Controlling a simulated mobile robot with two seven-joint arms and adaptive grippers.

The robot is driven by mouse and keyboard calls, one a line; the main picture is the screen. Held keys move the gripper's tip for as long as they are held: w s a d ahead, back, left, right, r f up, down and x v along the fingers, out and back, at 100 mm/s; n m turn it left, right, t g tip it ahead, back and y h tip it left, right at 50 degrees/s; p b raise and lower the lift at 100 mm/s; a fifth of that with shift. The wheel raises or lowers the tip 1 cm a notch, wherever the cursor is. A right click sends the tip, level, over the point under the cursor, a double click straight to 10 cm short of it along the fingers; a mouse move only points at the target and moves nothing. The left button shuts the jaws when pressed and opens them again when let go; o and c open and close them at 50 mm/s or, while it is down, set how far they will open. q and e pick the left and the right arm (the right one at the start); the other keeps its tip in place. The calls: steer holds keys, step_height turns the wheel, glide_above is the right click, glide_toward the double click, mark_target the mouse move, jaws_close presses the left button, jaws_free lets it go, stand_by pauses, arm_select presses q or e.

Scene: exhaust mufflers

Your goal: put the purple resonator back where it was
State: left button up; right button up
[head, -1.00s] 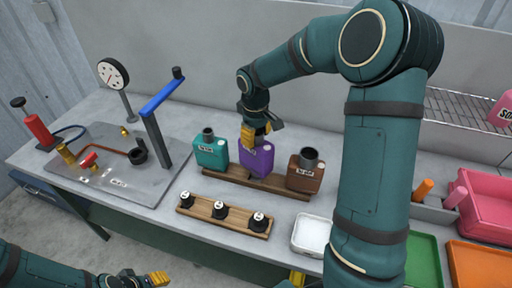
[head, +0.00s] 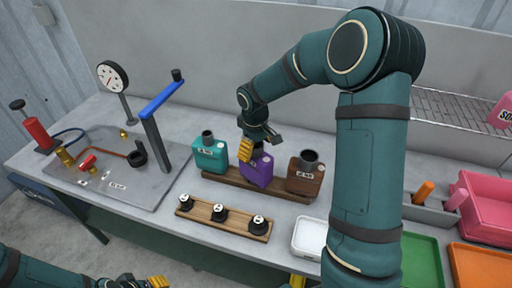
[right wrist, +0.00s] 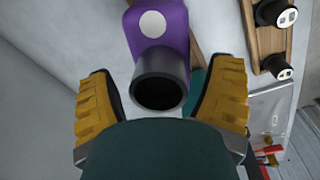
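The purple resonator (head: 259,171) is at the middle of the wooden rack (head: 225,183), between the teal resonator (head: 210,156) and the brown resonator (head: 304,178). It looks slightly tilted in the head view. In the right wrist view its purple body (right wrist: 163,22) and dark open neck (right wrist: 160,88) show. My right gripper (head: 255,150) is above it, with yellow fingers apart on either side of the neck and gaps visible in the right wrist view (right wrist: 160,100). Whether its base is fully seated is hidden. My left gripper (head: 140,283) is at the bottom edge, partly cut off.
A wooden strip with several black knobs (head: 220,215) lies in front of the rack. A test plate with a gauge (head: 112,76) and blue-handled post stands left. A white tray (head: 309,237), green and orange trays and a pink bin (head: 485,205) are at right.

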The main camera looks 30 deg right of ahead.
steer(key=shift+r, duration=0.1)
steer(key=shift+r, duration=0.35)
step_height(320, 180, up, 11)
steer(key=p, duration=0.1)
steer(key=shift+s+a+r, duration=0.2)
steer(key=shift+a, duration=0.1)
steer(key=shift+s+f, duration=0.1)
stand_by(0.3)
